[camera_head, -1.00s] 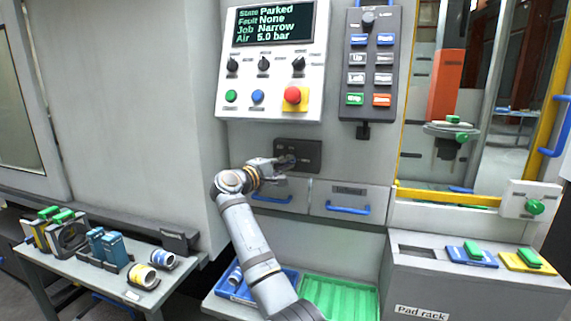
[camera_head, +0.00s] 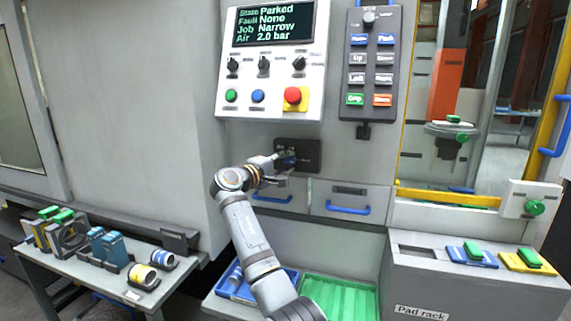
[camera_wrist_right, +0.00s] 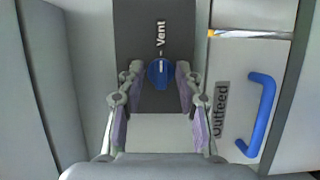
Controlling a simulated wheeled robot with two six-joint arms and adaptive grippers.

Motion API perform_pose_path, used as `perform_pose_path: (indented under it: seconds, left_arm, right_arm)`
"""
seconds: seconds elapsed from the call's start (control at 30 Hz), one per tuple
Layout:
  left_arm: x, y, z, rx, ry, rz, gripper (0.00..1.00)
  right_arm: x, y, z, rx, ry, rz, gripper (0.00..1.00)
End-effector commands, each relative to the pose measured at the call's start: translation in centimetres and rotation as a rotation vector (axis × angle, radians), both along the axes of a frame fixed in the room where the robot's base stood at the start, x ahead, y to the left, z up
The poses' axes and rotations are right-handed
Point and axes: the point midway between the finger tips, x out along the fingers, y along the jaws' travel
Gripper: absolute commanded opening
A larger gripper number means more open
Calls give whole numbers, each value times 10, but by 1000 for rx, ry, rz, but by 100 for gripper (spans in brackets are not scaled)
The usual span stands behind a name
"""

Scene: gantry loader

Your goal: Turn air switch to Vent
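The air switch is a blue knob (camera_wrist_right: 158,73) on a dark plate (camera_head: 306,150) below the control panel. In the right wrist view the knob's pale mark lines up with the word Vent. My right gripper (camera_head: 284,160) is at the plate. In the right wrist view its two fingers (camera_wrist_right: 159,80) stand on either side of the knob, with a narrow gap visible on each side, so it looks open around it. The display (camera_head: 273,24) reads Air 2.0 bar, State Parked. In the head view my gripper partly hides the knob. My left gripper is not in view.
Drawers with blue handles (camera_head: 347,209) sit just below the plate; one handle (camera_wrist_right: 262,115) is close to the gripper. The control panel (camera_head: 270,82) with a red stop button is above. A green tray (camera_head: 340,298) lies below, and a side table (camera_head: 120,277) stands left.

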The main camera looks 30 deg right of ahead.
Motion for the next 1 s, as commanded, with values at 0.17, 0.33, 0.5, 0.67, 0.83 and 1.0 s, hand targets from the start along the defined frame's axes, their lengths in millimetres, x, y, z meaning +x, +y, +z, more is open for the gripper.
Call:
perform_pose_path:
  seconds: [0.17, 0.33, 0.5, 0.67, 0.83, 1.0]
  left_arm:
    - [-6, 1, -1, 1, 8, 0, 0]
    - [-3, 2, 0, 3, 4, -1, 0]
    - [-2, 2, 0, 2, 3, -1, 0]
    - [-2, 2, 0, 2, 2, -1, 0]
    - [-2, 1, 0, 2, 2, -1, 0]
    - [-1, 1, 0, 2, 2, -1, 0]
  right_arm:
    - [0, 0, -1, 1, 1, -1, 35]
    - [-4, 16, -1, 2, 1, 4, 35]
    - [-17, 56, -2, 4, 1, 5, 35]
    - [-28, 89, -1, 4, 1, 3, 35]
    - [-35, 110, -1, 1, 3, 1, 35]
    - [-37, 114, -1, 1, 1, -1, 35]
